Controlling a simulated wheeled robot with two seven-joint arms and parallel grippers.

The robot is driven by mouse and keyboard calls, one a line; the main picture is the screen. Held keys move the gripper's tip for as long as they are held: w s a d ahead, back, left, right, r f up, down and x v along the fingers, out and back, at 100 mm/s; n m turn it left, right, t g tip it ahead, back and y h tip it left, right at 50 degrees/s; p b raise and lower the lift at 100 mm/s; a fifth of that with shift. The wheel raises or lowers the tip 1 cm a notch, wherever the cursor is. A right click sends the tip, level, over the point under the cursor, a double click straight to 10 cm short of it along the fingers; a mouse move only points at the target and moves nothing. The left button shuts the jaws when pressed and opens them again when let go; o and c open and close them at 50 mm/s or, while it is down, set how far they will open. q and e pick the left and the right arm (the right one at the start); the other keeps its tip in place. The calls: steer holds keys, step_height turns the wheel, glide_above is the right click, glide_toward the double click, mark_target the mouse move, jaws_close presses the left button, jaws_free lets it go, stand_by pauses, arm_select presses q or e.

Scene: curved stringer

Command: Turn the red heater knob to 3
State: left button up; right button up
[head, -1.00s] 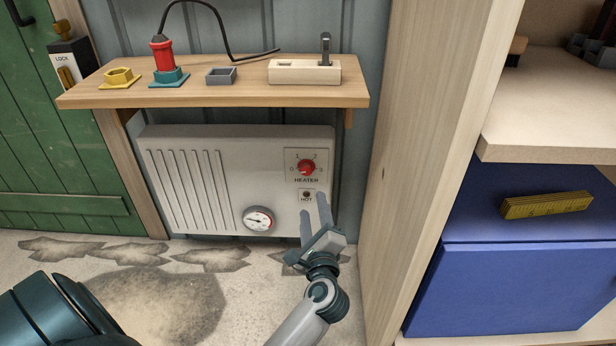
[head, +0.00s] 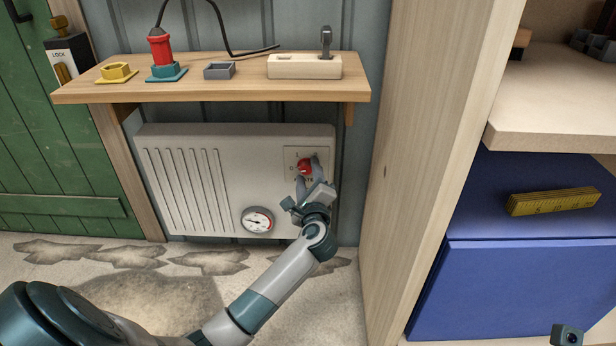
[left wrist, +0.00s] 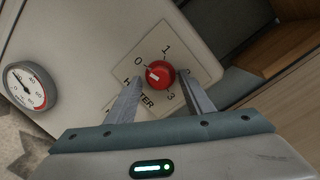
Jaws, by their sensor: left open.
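The red heater knob (head: 305,167) sits on a square dial plate at the upper right of the white heater (head: 240,150). In the left wrist view the knob (left wrist: 160,74) has a white mark turned toward the 0 side. The 0, 1 and 3 show there; the 2 is hidden behind a finger. My left gripper (head: 308,171) is open at the knob. In the left wrist view its fingers (left wrist: 160,78) stand on either side of the knob; I cannot tell whether they touch it.
A round gauge (head: 257,220) is on the heater, left of my left wrist. A wooden shelf (head: 210,92) with several fittings hangs above. A tall wooden panel (head: 430,150) stands close on the right, with a blue box (head: 515,290) beyond it.

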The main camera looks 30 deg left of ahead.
arm_select(q)
steer(key=c, duration=1.1)
steer(key=shift+o, duration=0.2)
